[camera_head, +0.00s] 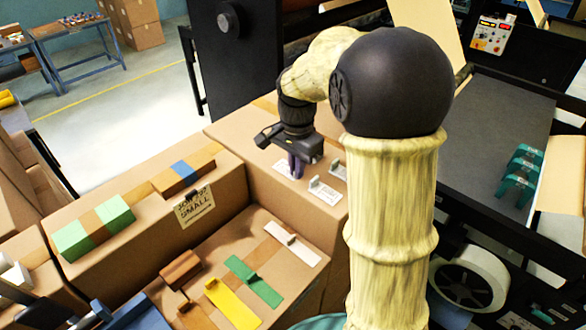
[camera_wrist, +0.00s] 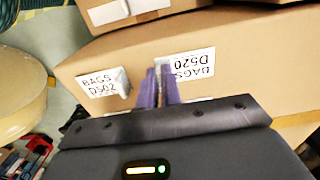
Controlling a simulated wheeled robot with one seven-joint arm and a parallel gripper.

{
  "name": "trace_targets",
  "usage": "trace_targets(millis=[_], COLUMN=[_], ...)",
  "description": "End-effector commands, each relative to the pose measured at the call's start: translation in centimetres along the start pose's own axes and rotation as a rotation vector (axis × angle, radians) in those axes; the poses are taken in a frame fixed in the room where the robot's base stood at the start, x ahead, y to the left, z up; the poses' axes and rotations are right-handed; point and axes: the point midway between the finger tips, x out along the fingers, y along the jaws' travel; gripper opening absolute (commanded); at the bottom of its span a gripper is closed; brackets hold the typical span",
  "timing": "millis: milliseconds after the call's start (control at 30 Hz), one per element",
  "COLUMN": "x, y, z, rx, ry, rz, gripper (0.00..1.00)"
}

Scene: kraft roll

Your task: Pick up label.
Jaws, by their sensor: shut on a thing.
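A white label reading "BAGS D520" (camera_wrist: 193,64) lies on the cardboard box top, with a grey upright tab at its end. My gripper (camera_wrist: 158,88), with purple fingers, is shut on that tab. In the head view my gripper (camera_head: 296,168) points down at the box top, over the white label (camera_head: 281,169). A second white label, "BAGS D502" (camera_wrist: 100,87), with its own grey tab, lies apart from the fingers; it also shows in the head view (camera_head: 326,194). I cannot tell whether the held label is clear of the box.
Another grey tab (camera_head: 338,169) stands on the same box top. In front, a lower box top (camera_head: 225,250) carries yellow, green and pale strips. A box marked "SMALL" (camera_head: 195,205) is at left. A dark conveyor (camera_head: 485,120) with green pieces is at right.

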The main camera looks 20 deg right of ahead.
Motion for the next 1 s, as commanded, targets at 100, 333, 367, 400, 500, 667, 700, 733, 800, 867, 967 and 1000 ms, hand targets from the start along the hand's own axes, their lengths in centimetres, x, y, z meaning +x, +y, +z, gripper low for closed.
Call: trace_targets(millis=[100,333,367,400,500,667,700,733,800,867,967,1000], x=[-0.2,-2.9,-3.4,-4.2,-6.3,-8.9,-9.3,-9.5,-9.9,-10.0,-10.1,-10.0], y=[0.0,-0.1,-0.1,-0.1,-0.1,-0.1,-0.1,-0.1,0.0,0.0,0.0,0.0], z=[0.0,-0.1,-0.1,-0.1,-0.1,0.0,0.0,0.0,0.0,0.0,0.0,0.0], rx=[0.000,0.000,0.000,0.000,-0.001,-0.001,-0.001,-0.001,0.000,0.000,0.000,0.000], ry=[0.001,0.004,0.003,0.004,0.004,0.002,0.001,0.001,0.000,0.000,0.000,0.000], rz=[-0.001,-0.006,-0.005,-0.005,-0.006,-0.003,-0.002,-0.002,-0.001,0.000,0.000,0.000], gripper=[0.00,0.00,0.00,0.00,0.00,0.00,0.00,0.00,0.00,0.00,0.00,0.00])
